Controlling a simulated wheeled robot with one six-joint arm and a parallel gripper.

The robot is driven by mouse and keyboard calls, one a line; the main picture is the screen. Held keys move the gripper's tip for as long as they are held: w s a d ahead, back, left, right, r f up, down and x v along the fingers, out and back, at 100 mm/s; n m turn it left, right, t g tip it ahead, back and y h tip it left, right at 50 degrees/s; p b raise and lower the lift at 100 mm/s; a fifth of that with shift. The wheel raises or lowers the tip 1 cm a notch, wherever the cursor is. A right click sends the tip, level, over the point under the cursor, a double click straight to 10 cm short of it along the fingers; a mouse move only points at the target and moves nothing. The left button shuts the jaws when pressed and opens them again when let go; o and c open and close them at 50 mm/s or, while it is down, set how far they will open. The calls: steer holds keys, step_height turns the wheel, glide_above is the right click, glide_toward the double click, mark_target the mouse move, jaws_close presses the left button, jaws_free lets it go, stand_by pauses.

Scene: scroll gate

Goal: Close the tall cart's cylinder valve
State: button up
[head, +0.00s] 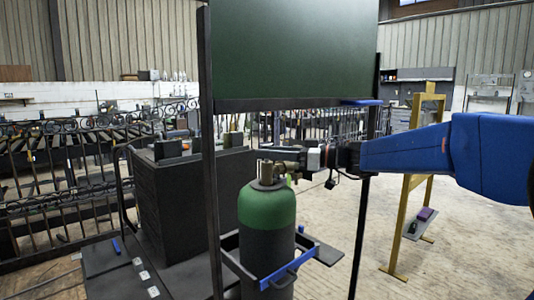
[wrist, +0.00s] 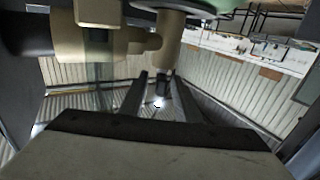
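The cylinder (head: 267,212), grey with a green shoulder, stands upright in the tall cart (head: 210,150), behind a blue-edged bracket. Its brass-coloured valve (head: 267,172) sits on top. My gripper (head: 286,156) reaches in from the right, level with the valve's upper part and very close to it. In the wrist view the tan valve body (wrist: 165,40) hangs from the top edge, with a side fitting (wrist: 100,40) to its left. My gripper's two fingers (wrist: 160,88) stand apart, with the dark end of the valve stem seen between them. Whether they touch it is unclear.
A dark green panel (head: 295,50) spans the cart above my arm, between its posts. A dark box-like unit (head: 190,200) stands to the left. A yellow frame (head: 411,190) stands on the right. Open floor (head: 460,240) lies at the right.

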steer(key=shift+w+a, duration=0.1)
steer(key=shift+a, duration=0.25)
jaws_close()
steer(key=m+t+h, duration=0.2)
steer(key=t, duration=0.1)
steer(key=shift+a+m+t, duration=0.1)
steer(key=shift+m+t, duration=0.2)
steer(key=shift+m+t+h, duration=1.5)
steer(key=shift+t, duration=0.3)
steer(key=shift+m+t+h, duration=0.4)
steer(key=shift+h, duration=0.1)
